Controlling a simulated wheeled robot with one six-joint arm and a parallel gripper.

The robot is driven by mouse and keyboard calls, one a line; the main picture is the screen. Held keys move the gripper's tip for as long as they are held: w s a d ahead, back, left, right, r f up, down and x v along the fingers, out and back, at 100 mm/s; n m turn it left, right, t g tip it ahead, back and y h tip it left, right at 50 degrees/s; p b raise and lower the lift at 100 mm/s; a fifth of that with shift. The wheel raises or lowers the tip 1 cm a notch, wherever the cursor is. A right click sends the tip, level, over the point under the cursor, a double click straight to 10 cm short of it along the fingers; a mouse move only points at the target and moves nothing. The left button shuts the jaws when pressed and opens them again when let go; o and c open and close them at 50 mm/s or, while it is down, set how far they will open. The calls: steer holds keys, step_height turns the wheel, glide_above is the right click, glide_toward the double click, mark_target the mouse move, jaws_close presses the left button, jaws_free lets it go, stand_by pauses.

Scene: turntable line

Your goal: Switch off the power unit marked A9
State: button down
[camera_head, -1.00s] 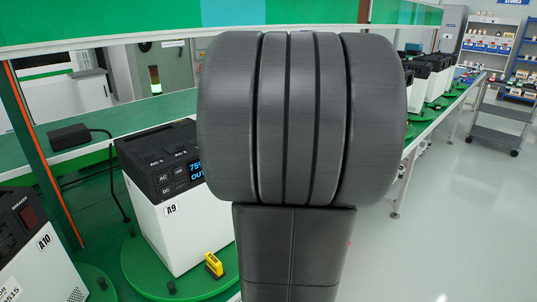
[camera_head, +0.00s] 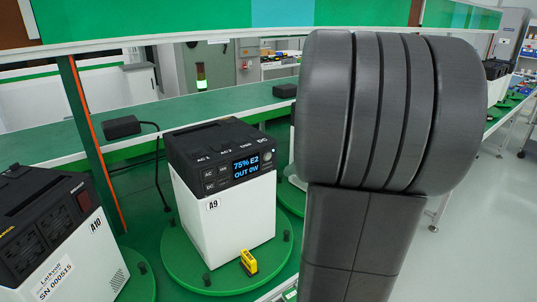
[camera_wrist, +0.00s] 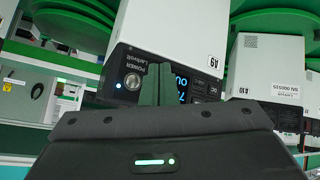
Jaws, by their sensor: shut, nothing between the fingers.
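The power unit marked A9 (camera_head: 226,218) is a white box with a black top, standing upright on a green round turntable (camera_head: 185,262). Its lit blue display (camera_head: 252,165) reads "75% E2 OUT 0W". A round silver button (camera_head: 267,157) sits right of the display. In the wrist view, which is upside down, the unit (camera_wrist: 175,28) shows its round button (camera_wrist: 133,82) near the word POWER, with a small blue light (camera_wrist: 118,85) beside it. My gripper (camera_wrist: 157,75) is shut and empty, its fingertips in front of the panel, partly covering the display. Contact cannot be told.
Unit A10 (camera_head: 85,248) stands left of A9. A yellow block (camera_head: 249,262) and black pegs sit on the turntable's front edge. My arm hides much of the right side.

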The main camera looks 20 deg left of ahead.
mark_target(265, 163)
steer(key=w+a, duration=0.3)
steer(key=a, duration=0.1)
steer(key=shift+w+a, duration=0.35)
steer(key=shift+w, duration=0.05)
steer(key=shift+a, duration=0.1)
stand_by(1.8)
steer(key=shift+w+a, duration=0.2)
steer(key=shift+a, duration=0.05)
steer(key=shift+w+a+b, duration=0.25)
steer(key=shift+b, duration=0.1)
stand_by(0.5)
stand_by(0.4)
steer(key=shift+s+d+b, duration=0.5)
steer(key=shift+d+b, duration=0.1)
